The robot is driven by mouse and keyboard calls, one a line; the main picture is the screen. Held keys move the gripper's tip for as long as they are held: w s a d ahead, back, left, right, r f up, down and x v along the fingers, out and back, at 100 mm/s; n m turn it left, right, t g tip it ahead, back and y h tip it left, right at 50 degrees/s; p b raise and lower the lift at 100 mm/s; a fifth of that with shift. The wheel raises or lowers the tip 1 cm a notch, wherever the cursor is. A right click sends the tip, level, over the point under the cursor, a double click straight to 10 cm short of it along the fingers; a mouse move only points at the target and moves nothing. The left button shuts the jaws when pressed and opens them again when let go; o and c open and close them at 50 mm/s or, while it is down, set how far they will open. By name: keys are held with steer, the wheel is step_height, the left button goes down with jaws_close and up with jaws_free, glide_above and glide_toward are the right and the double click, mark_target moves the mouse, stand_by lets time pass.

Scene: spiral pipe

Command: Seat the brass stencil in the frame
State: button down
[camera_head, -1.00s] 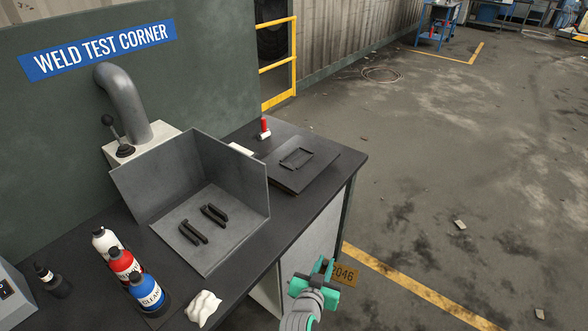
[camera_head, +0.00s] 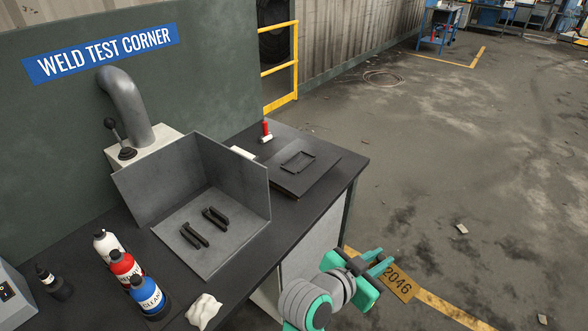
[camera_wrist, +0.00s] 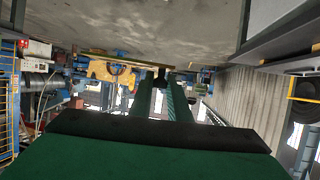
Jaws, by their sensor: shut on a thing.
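The brass stencil (camera_head: 397,283) is a small tan plate with "2046" on it. My gripper (camera_head: 380,266) is shut on it and holds it in the air, right of the bench and above the floor. The stencil is tilted in the head view, and part of it is hidden by the fingers. The dark frame (camera_head: 298,161) is a low rectangular outline on a flat plate (camera_head: 292,187) at the bench's far right end. My gripper is well apart from it, nearer the camera. The wrist view shows my fingers (camera_wrist: 159,90); the stencil is hard to make out there.
A grey angled screen (camera_head: 195,180) stands on the bench, with black clamp-like pieces (camera_head: 205,228) before it. A red-topped item (camera_head: 266,131) stands behind the plate.

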steer(key=shift+w+a+f, duration=0.1)
steer(key=shift+w+f, duration=0.05)
steer(key=w+a+f+n+t+y, duration=0.25)
steer(key=w+a+f, duration=0.2)
steer(key=f, duration=0.35)
steer(key=w+a+f+n+t+y, duration=0.1)
steer(key=w+a+f+n+y, duration=0.2)
steer(key=a+f, duration=0.35)
steer(key=s+a+f+n+y, duration=0.2)
steer(key=s+a+f, duration=0.1)
steer(key=f, duration=0.8)
steer(key=s+a+f+n+t+y, duration=0.1)
steer(key=s+a+f+n+y, duration=0.1)
steer(key=a+f, duration=0.4)
step_height(320, 180, down, 6)
steer(key=shift+s+r+n+y, duration=0.3)
steer(key=shift+s+y, duration=0.25)
steer(key=shift+s, duration=0.25)
steer(key=shift+a+t, duration=0.1)
steer(key=shift+t, duration=0.15)
